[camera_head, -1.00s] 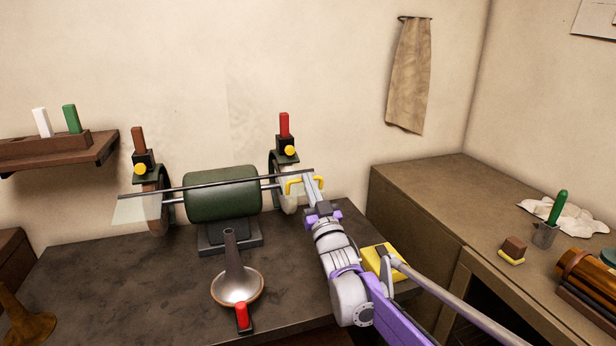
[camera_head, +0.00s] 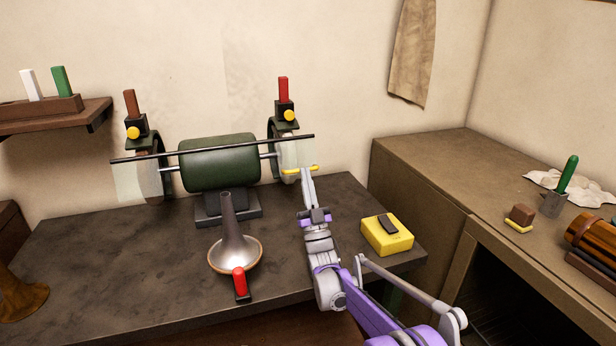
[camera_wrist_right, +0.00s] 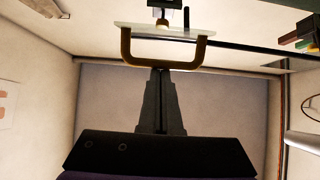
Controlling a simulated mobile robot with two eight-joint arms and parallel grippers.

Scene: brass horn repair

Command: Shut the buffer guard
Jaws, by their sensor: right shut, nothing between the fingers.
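The buffer (camera_head: 220,165) stands on the dark bench with a green motor and a wheel at each end. Its guard is a black bar (camera_head: 215,148) with clear panels (camera_head: 296,152) hanging down in front of the wheels. A yellow handle (camera_head: 301,168) is on the right panel; in the wrist view the handle (camera_wrist_right: 130,50) is a U-shaped bracket on the clear panel's edge. My right gripper (camera_head: 307,172) is shut and empty, its fingertips (camera_wrist_right: 160,72) right at the handle's crossbar. I cannot tell whether they touch. My left gripper is out of view.
A metal funnel-shaped horn piece (camera_head: 235,252) and a red-handled tool (camera_head: 239,283) are at the bench front. A yellow box (camera_head: 387,235) lies right of my arm. A brown cabinet (camera_head: 440,170) stands at the right. The left of the bench (camera_head: 110,245) is clear.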

